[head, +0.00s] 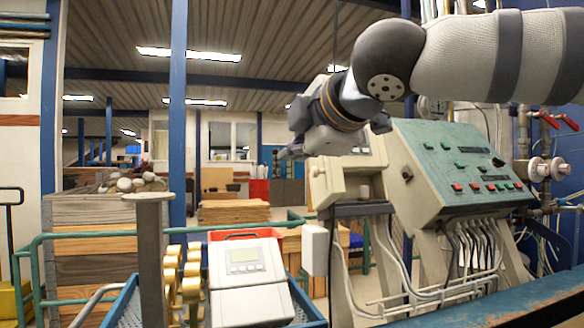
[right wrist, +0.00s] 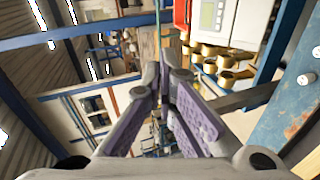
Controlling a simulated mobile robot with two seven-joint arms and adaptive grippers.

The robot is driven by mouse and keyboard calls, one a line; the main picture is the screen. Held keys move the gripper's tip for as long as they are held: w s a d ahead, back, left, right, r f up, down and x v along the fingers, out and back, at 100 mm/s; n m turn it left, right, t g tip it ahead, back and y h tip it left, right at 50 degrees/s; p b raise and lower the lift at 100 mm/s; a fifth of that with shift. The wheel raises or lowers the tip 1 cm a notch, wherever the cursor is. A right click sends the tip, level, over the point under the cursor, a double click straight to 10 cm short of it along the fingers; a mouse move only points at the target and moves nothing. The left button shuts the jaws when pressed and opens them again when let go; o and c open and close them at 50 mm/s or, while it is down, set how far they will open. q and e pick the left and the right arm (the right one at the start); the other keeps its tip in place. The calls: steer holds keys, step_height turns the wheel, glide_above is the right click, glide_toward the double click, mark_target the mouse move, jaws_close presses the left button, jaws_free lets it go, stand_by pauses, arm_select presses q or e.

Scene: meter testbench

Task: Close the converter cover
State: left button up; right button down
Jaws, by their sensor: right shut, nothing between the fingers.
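A white converter-like box (head: 247,268) with a small grey display stands in the lower middle of the head view. Its lower front part is a plain pale panel; I cannot tell whether this is the cover or how far it is open. The box also shows at the top of the right wrist view (right wrist: 222,14), cut off by the frame edge. My right gripper (head: 290,152) hangs in the air above and to the right of the box, clearly apart from it. In the right wrist view its purple-padded fingers (right wrist: 165,78) are closed together and empty. My left gripper is out of view.
Brass fittings (head: 190,275) stand left of the box, beside a grey post (head: 152,250). A beige unit (head: 330,185) and a green button panel (head: 460,165) stand to the right. A blue-edged bench (head: 500,307) crosses the front right. Air above the box is free.

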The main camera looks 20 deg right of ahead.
mark_target(322, 182)
steer(key=d+f+x, duration=0.1)
steer(key=x, duration=0.7)
steer(key=d, duration=0.1)
steer(key=s+d+r, duration=0.1)
steer(key=shift+s+d, duration=0.1)
steer(key=shift+d, duration=0.25)
steer(key=shift+f, duration=0.1)
